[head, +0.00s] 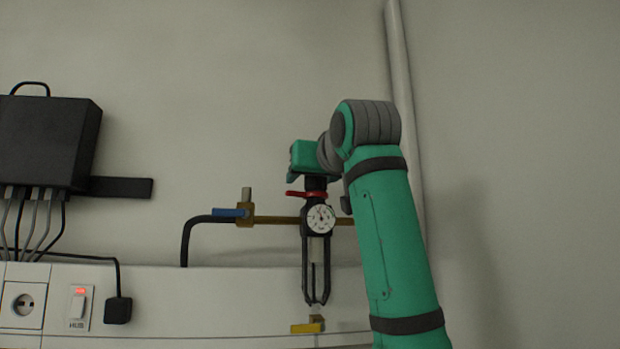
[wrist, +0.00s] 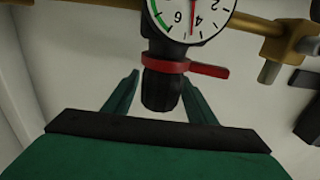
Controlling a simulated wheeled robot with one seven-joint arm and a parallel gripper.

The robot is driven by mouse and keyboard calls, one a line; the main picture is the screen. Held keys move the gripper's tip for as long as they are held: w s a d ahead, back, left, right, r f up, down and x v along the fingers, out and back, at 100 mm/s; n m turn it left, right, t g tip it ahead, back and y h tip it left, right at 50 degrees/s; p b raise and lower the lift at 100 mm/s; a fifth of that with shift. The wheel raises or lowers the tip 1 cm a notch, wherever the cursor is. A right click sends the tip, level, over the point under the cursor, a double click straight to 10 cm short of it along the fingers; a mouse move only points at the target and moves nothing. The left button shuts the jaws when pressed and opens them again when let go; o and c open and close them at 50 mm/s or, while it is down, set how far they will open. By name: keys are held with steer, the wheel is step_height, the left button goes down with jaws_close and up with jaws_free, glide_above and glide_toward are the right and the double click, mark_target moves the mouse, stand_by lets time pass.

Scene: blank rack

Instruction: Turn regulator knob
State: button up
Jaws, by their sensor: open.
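The regulator (head: 317,240) is mounted on a brass pipe. It has a round white gauge (head: 320,218), a red ring with a side tab (head: 305,194) and a black knob (head: 315,184) on top. My green gripper (head: 304,160) is above the knob and hides its top; its fingers are hard to see there. In the wrist view, upside down, my gripper (wrist: 160,78) is open. One green finger is on each side of the black knob (wrist: 160,92), with visible gaps. The red ring (wrist: 168,67) and gauge (wrist: 190,14) lie beyond it.
A blue-handled valve (head: 230,212) sits on the brass pipe to the left. A yellow piece (head: 308,327) is below the regulator. A black box (head: 48,143) with cables, a socket (head: 22,304) and a lit switch (head: 79,306) are at left. A vertical pipe (head: 398,50) runs behind my arm.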

steer(key=shift+w+a, duration=0.1)
steer(key=shift+w, duration=0.2)
steer(key=c, duration=1)
steer(key=shift+c, duration=0.2)
steer(key=m+h, duration=0.2)
steer(key=h, duration=0.1)
steer(key=d+m+h, duration=0.1)
steer(key=m+h, duration=0.1)
steer(key=h, duration=0.1)
steer(key=shift+d+t, duration=0.2)
steer(key=shift+t, duration=0.2)
steer(key=shift+s+d+m+g+h, duration=0.1)
steer(key=shift+d+m+g+h, duration=0.15)
steer(key=shift+m+h, duration=0.6)
steer(key=shift+d+m+g+h, duration=0.2)
steer(key=shift+m+h, duration=0.3)
steer(key=shift+h, duration=0.7)
steer(key=shift+s+d+m+g+h, duration=0.1)
steer(key=shift+d+m+g+h, duration=0.15)
steer(key=shift+m+h, duration=0.6)
